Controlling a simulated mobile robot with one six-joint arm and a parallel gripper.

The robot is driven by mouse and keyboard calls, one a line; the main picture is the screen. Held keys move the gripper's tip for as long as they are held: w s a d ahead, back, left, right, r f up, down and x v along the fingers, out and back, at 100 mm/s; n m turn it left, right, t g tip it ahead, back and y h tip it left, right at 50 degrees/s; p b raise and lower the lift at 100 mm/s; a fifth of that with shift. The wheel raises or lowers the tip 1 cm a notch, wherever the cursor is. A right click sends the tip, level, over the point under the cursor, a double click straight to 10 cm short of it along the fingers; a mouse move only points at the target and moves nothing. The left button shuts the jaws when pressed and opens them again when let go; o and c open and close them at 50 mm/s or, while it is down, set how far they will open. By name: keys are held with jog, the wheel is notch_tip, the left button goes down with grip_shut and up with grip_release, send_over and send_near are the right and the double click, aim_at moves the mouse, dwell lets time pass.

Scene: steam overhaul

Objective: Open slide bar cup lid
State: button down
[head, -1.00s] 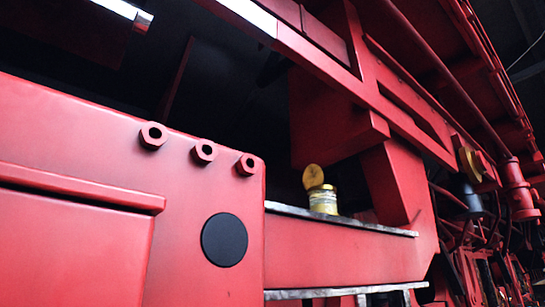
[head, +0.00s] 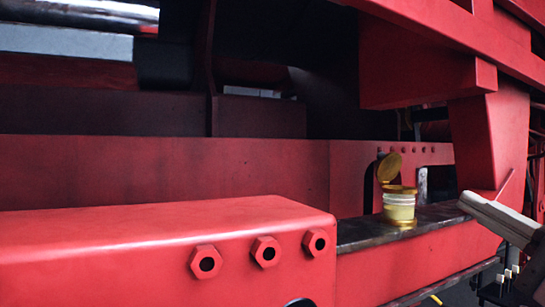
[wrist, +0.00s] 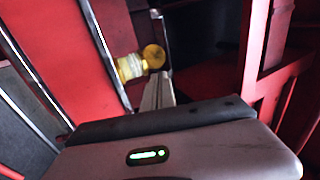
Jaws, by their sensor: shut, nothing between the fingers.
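The slide bar cup (head: 399,206) is a small brass-and-pale pot standing upright on the dark slide bar (head: 432,216) in the head view. Its round gold lid (head: 388,168) is swung up, standing steeply tilted at the cup's back left edge, so the lid is open. In the wrist view the cup (wrist: 129,68) and the disc of the lid (wrist: 154,57) lie just beyond my gripper (wrist: 160,78). My gripper's fingers are shut with nothing between them. A pale part of my arm shows at the right of the head view, apart from the cup.
A red block with several hex nuts (head: 266,251) fills the lower left of the head view. A red bracket (head: 490,130) hangs down right of the cup. A red frame wall (head: 200,170) stands behind. Dark open space lies above the cup.

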aim_at(392, 162)
jog(key=p+x, duration=0.1)
jog(key=x, duration=0.3)
jog(key=p+x, duration=0.2)
jog(key=x, duration=0.1)
jog(key=p+x, duration=0.2)
jog(key=x, duration=0.2)
jog(key=shift+w+a+r, duration=0.15)
jog(key=shift+w+a, duration=0.05)
jog(key=shift+a, duration=0.25)
jog(key=shift+w+p, duration=0.3)
jog(key=shift+w, duration=0.35)
jog(key=shift+s+a+r, duration=0.1)
